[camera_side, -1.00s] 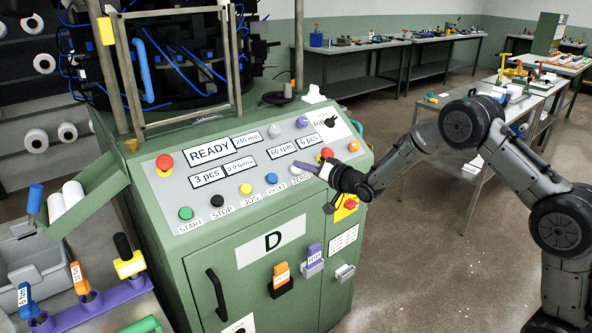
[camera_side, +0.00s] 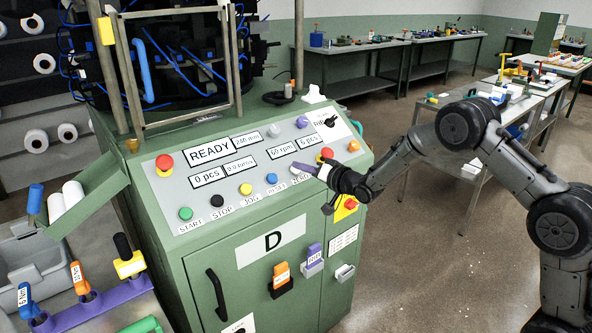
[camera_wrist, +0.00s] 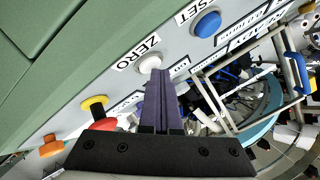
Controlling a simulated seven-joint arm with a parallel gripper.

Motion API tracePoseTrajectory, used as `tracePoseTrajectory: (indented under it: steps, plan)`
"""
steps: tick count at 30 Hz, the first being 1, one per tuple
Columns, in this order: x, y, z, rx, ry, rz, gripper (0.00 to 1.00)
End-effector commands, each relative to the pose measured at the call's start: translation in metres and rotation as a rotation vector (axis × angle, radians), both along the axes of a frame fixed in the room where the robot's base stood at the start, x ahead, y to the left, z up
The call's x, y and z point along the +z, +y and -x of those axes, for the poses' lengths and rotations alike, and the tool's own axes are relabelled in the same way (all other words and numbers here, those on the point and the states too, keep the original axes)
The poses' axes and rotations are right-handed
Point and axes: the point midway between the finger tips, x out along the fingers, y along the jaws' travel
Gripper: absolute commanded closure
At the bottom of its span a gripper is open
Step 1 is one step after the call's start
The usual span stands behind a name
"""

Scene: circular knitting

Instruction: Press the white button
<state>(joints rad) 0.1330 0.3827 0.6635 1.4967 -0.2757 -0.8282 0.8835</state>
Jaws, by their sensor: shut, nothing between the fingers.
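The white button (camera_wrist: 149,62), labelled ZERO, is on the sloping grey control panel (camera_side: 262,208) of the green machine. In the wrist view its round cap shows just beyond my fingertips; in the side view my fingers mostly hide it. My gripper (camera_side: 295,166) has purple fingers, which also show in the wrist view (camera_wrist: 159,74). They are shut and empty, with the tips at the button's near edge. I cannot tell whether they touch it. The left counter display (camera_side: 206,178) reads 0 pcs, and the display above reads READY.
The blue RESET button (camera_wrist: 206,24) is beside the white one. Yellow (camera_side: 246,189), black (camera_side: 217,200) and green (camera_side: 185,213) buttons continue the row to the left. A red knob on a yellow plate (camera_side: 350,203) is below my wrist.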

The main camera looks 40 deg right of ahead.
Motion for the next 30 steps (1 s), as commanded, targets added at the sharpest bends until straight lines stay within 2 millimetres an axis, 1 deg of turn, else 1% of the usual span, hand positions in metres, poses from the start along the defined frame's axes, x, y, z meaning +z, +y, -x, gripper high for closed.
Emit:
tracePoseTrajectory:
  steps: [4, 14, 30]
  plan:
    - [0.002, 0.001, 0.004, 0.001, 0.004, 0.000, 1.00]
    - [0.005, 0.001, 0.006, 0.001, 0.003, 0.000, 1.00]
    - [0.045, 0.000, 0.033, 0.001, 0.001, 0.000, 1.00]
